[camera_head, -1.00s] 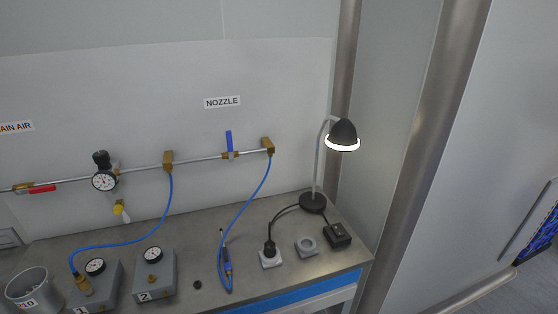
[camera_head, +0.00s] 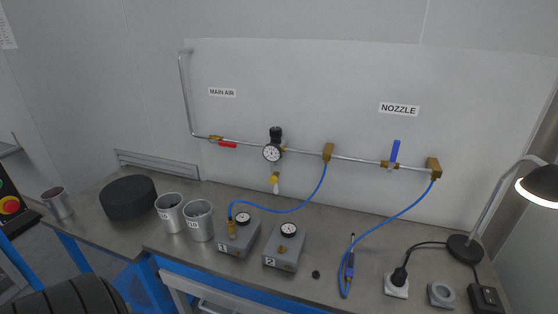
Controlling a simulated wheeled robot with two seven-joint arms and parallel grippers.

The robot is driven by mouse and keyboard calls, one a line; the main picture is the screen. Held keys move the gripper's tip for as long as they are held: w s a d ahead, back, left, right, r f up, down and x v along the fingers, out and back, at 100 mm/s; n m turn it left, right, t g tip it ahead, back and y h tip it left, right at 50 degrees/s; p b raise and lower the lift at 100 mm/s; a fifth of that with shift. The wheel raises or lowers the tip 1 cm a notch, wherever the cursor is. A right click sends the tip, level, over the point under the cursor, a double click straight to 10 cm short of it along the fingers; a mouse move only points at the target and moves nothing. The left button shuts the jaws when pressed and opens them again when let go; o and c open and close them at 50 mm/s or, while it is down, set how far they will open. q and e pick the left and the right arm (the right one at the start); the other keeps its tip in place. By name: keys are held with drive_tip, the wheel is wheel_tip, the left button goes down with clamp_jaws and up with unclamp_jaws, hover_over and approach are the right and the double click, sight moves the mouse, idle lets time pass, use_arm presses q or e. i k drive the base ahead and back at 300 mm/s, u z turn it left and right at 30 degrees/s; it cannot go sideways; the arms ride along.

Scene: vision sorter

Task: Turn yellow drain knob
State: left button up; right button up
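The yellow drain knob (camera_head: 275,178) hangs below the pressure gauge (camera_head: 272,153) and its black regulator (camera_head: 276,134) on the wall pipe, near the middle of the view. A pale fitting sticks out just under it. The knob is small here, so its exact turn position cannot be made out. Neither of my grippers shows in the view.
Below the knob stand grey boxes 1 (camera_head: 238,238) and 2 (camera_head: 284,248), with a blue hose (camera_head: 290,209) running to box 1. Metal cups (camera_head: 170,212) and a black round block (camera_head: 128,197) stand left. A lamp (camera_head: 538,187) stands right. Bench space (camera_head: 235,190) behind the boxes is clear.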

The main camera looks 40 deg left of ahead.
sight(273, 179)
drive_tip(key=z, duration=2.35)
drive_tip(key=k, duration=1.2)
drive_tip(key=u, duration=1.75)
